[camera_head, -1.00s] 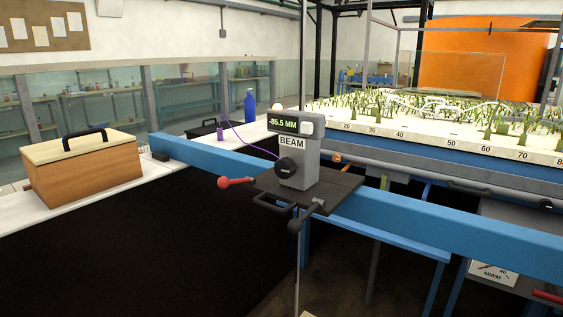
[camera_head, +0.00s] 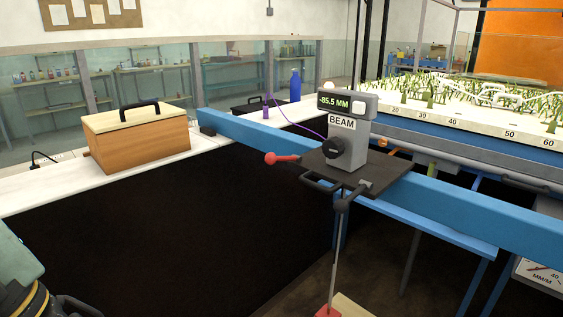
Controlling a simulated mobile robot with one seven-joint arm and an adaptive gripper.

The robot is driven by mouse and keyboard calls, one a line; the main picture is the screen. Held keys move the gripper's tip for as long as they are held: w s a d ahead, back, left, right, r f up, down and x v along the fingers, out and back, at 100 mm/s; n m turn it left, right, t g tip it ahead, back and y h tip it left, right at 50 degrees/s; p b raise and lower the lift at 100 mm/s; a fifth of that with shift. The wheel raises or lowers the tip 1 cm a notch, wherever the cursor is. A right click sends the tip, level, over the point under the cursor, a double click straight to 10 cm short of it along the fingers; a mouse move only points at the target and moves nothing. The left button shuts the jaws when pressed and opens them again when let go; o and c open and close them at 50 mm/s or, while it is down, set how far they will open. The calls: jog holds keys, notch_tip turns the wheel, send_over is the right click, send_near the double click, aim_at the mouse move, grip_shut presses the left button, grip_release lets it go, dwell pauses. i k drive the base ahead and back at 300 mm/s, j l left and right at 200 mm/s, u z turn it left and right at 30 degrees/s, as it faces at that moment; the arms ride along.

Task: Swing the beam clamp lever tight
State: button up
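The grey instrument marked BEAM (camera_head: 345,130) stands on a dark carriage plate (camera_head: 385,178) on the long blue beam (camera_head: 475,218). Its display reads -85.5 MM, and a black round knob (camera_head: 334,152) is on its front. A lever with a red grip (camera_head: 282,158) sticks out to the left from the plate. A black lever with a round knob end (camera_head: 348,198) is at the plate's front corner, beside a black loop handle (camera_head: 318,184). I cannot tell how tight either lever is. My gripper's fingers do not show; part of my arm is at the lower left.
A wooden box (camera_head: 140,143) with a black handle stands on the white counter at left. A blue bottle (camera_head: 295,85) and a black case (camera_head: 255,104) stand behind the beam. A thin rod hangs below the plate to a red block (camera_head: 328,311). The planted flume (camera_head: 490,110) is at right.

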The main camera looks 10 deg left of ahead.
aim_at(271, 157)
jog(key=k+j+z, duration=0.15)
jog(key=z, duration=0.2)
jog(key=k+j+z, duration=0.15)
jog(key=z, duration=0.2)
jog(key=k+j+z, duration=0.15)
jog(key=z, duration=0.2)
